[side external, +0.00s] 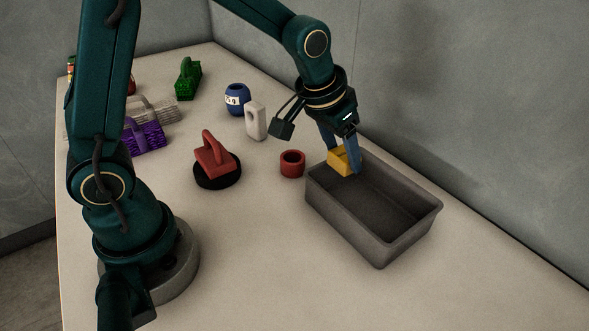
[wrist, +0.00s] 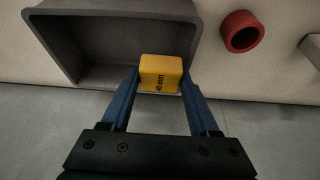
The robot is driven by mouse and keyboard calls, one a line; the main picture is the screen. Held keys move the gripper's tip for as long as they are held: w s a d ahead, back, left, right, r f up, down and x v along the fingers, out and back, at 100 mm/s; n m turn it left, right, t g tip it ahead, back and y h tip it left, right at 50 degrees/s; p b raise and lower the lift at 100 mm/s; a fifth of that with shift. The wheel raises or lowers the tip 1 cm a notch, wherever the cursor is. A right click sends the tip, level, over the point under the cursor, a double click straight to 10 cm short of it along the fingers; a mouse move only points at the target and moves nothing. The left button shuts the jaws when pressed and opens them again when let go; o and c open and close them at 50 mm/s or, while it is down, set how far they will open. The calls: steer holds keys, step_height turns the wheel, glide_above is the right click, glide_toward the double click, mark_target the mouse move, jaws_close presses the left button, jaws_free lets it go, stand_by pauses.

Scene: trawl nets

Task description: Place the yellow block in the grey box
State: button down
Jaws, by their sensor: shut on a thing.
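The yellow block (side external: 340,160) is held between the blue fingers of my gripper (side external: 342,158). The grey box (side external: 370,237) is an open, empty-looking tray on the table. The block is over the box's far left end in the side view. In the wrist view, the block overlaps the near right corner of the box (wrist: 125,14). I cannot tell exactly how high the block is above the box floor.
A red ring (side external: 292,163) stands just left of the box. A red-handled brush on a black disc (side external: 217,178), a white block (side external: 256,121), a blue jar (side external: 237,99), and green (side external: 188,80) and purple (side external: 146,138) brushes stand farther left. The table's front is clear.

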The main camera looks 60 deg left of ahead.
glide_above(368, 211)
steer(key=s, duration=0.2)
steer(key=f, duration=0.3)
steer(key=shift+w+f, duration=0.25)
steer(key=shift+f, duration=2.1)
steer(key=shift+f, duration=0.1)
steer(key=shift+c, duration=0.7)
jaws_free()
